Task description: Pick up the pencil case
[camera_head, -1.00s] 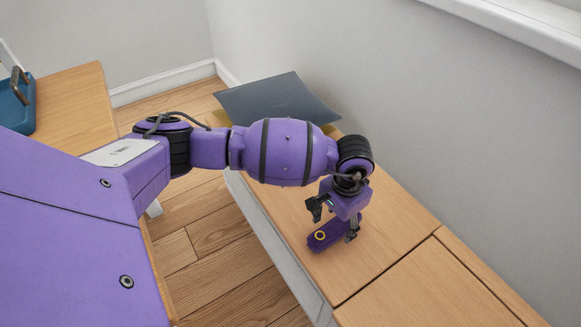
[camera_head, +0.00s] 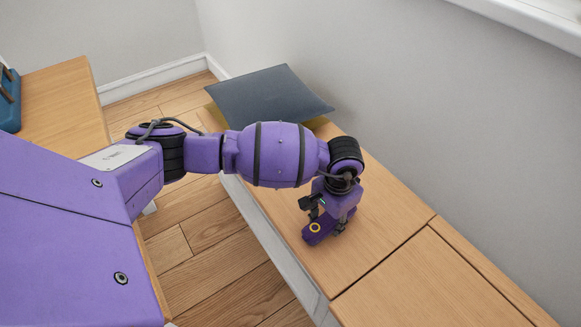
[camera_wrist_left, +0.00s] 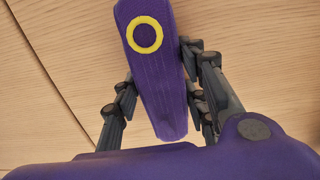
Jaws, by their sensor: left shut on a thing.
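The pencil case (camera_head: 318,229) is dark purple and long, with a yellow ring on its top. It is at the wooden bench top, near the bench's front edge. I cannot tell whether the case touches the bench. My right gripper is not in view.
The wooden bench (camera_head: 385,215) runs along the grey wall, with clear room around the case. A dark blue-grey cushion (camera_head: 268,95) lies at its far end. Another wooden surface (camera_head: 65,105) with a blue object (camera_head: 9,100) is at the left.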

